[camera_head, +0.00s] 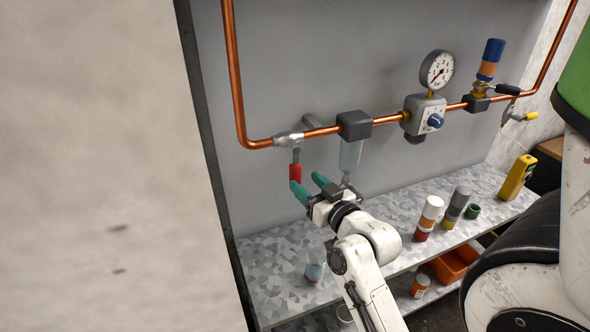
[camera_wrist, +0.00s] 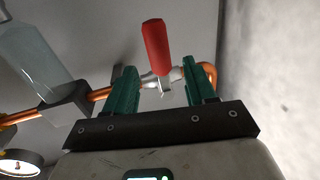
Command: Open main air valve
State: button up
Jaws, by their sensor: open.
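The main air valve (camera_head: 289,140) is a silver fitting on the copper pipe at the left of the back panel. Its red handle (camera_head: 295,173) hangs down from it, across the pipe's line. In the wrist view the red handle (camera_wrist: 156,47) shows large, with the silver valve body (camera_wrist: 163,82) seen between the fingers. My gripper (camera_head: 308,185) is open, its two green fingers close to the handle's lower end. In the wrist view my gripper (camera_wrist: 164,72) has one finger to each side of the valve; I cannot tell whether either touches the handle.
Right of the valve the pipe carries a filter with a clear bowl (camera_head: 350,155), a regulator (camera_head: 425,115) and a pressure gauge (camera_head: 437,70). A speckled shelf (camera_head: 270,265) below holds a glass (camera_head: 314,273), bottles (camera_head: 429,218) and a yellow device (camera_head: 517,178). A pale wall stands close left.

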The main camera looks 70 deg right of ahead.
aim_at(299, 175)
jog(key=shift+p+x, duration=0.65)
jog(key=shift+x, duration=2.4)
jog(key=shift+d, duration=0.1)
grip_shut()
